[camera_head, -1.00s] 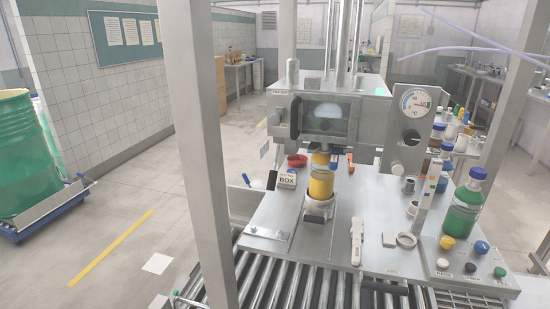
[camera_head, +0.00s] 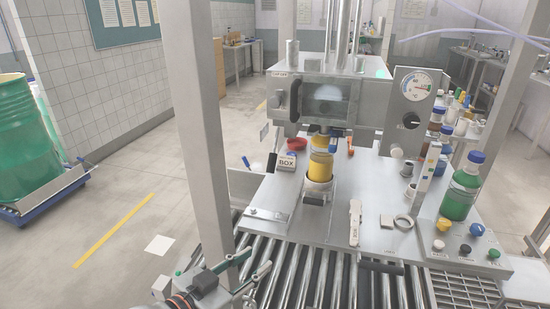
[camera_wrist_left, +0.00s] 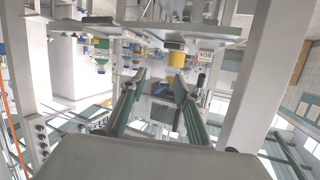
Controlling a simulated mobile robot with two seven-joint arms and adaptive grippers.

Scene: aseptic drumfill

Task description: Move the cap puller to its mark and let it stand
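I cannot tell for sure which thing is the cap puller. A white hand tool with a small label (camera_head: 355,222) lies on the steel bench (camera_head: 330,252), near its front edge. An orange-handled tool (camera_head: 350,145) is farther back, right of the yellow bottle. My left gripper (camera_head: 252,264) is open and empty over the rollers, left of the bench and apart from both tools. Its spread fingers also show in the left wrist view (camera_wrist_left: 160,84), with nothing between them. My right gripper is not in view. I cannot make out a mark for the puller.
A yellow bottle (camera_head: 320,165) stands in a holder mid-bench. Beside it are a BOX-labelled block (camera_head: 287,163) and a red dish (camera_head: 297,143). A steel post (camera_head: 200,130) rises near my left arm.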

